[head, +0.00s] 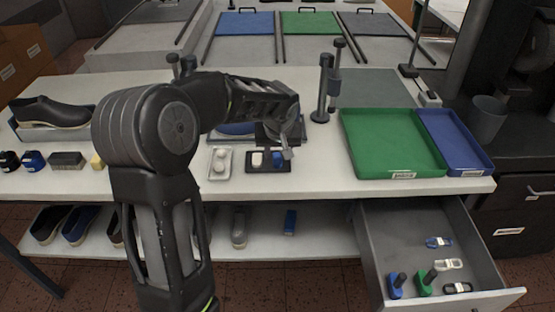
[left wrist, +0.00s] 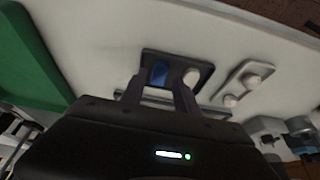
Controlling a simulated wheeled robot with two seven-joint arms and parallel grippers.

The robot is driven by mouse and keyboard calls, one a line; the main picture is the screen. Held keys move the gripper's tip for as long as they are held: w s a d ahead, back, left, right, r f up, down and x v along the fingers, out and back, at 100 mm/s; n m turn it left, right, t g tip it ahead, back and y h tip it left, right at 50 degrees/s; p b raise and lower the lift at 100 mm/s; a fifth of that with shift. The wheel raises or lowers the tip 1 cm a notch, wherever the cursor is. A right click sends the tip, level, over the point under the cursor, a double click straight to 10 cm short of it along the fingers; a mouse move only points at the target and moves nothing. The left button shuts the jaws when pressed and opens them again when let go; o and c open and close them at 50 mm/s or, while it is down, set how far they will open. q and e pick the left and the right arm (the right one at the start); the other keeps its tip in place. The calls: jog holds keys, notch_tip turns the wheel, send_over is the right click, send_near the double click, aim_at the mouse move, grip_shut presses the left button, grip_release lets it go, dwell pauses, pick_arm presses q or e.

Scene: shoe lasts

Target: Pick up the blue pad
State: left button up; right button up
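The blue pad (head: 278,159) sits in a small dark tray (head: 267,169) on the white table, to the right of a white pad (head: 257,159). In the left wrist view the blue pad (left wrist: 160,73) shows ahead of the fingers, with the white pad (left wrist: 191,76) on its right. My left gripper (head: 287,150) is above the tray's right end, close to the blue pad. In the left wrist view its two fingers (left wrist: 159,86) stand apart with nothing held between them. My right gripper is not in view.
A white tray with two round light pieces (head: 220,163) stands left of the dark tray. A green tray (head: 390,172) and a blue tray (head: 485,166) are at the right. A dark post (head: 321,90) stands behind. An open drawer (head: 370,255) juts out below.

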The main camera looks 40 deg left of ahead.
aim_at(278, 161)
pick_arm(q)
jog(key=p+x, duration=0.1)
jog(key=x, duration=0.3)
jog(key=shift+w+a+f, duration=0.1)
jog(key=shift+a, duration=0.05)
dwell(0.4)
grip_shut()
